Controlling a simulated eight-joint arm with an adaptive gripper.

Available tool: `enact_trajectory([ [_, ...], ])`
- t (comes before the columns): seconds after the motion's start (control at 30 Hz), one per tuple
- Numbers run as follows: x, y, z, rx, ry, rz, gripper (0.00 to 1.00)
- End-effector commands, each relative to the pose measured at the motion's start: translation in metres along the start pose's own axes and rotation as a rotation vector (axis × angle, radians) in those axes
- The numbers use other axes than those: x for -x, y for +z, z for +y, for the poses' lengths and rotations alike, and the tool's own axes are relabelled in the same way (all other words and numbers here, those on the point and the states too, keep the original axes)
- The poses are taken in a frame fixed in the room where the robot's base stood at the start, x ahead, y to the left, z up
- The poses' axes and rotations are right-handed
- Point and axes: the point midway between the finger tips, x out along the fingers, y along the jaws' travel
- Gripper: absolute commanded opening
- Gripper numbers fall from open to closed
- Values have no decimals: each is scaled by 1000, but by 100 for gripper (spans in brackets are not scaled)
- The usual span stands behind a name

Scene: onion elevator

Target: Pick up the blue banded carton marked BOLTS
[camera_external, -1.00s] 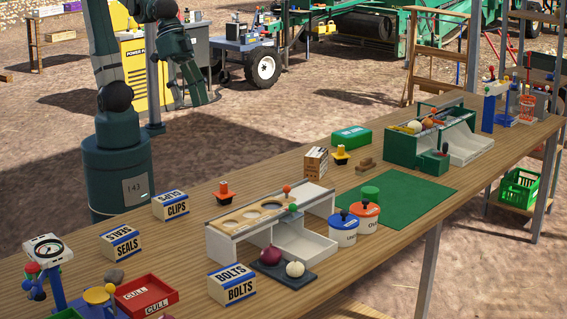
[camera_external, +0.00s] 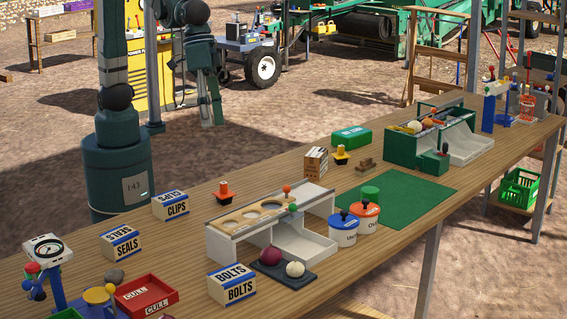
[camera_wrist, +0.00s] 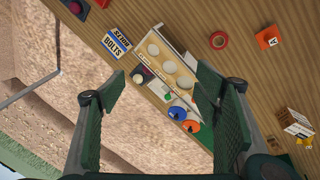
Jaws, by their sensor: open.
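The carton marked BOLTS (camera_external: 232,284), white with blue bands, stands on the near front part of the wooden table, left of the dark tray with the onions. It also shows in the wrist view (camera_wrist: 116,43), above and left of the space between my fingers. My gripper (camera_wrist: 158,100) is open and empty, high above the table and well apart from the carton.
Similar cartons marked SEALS (camera_external: 121,243) and CLIPS (camera_external: 170,205) stand farther back. A red CULL tray (camera_external: 147,297) lies left of the BOLTS carton. A white sizing stand (camera_external: 300,238) and lidded tubs (camera_external: 343,231) are to its right. Bare wood surrounds the carton's back side.

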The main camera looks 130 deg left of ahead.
Motion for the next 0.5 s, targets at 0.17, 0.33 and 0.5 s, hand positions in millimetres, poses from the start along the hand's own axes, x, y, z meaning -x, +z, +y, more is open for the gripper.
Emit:
enact_trajectory([
  [0.17,-22,-12,26,71,-16,-26,62],
  [0.33,-44,-20,49,141,-34,-50,62],
  [0.5,-69,-28,71,210,-54,-73,62],
])
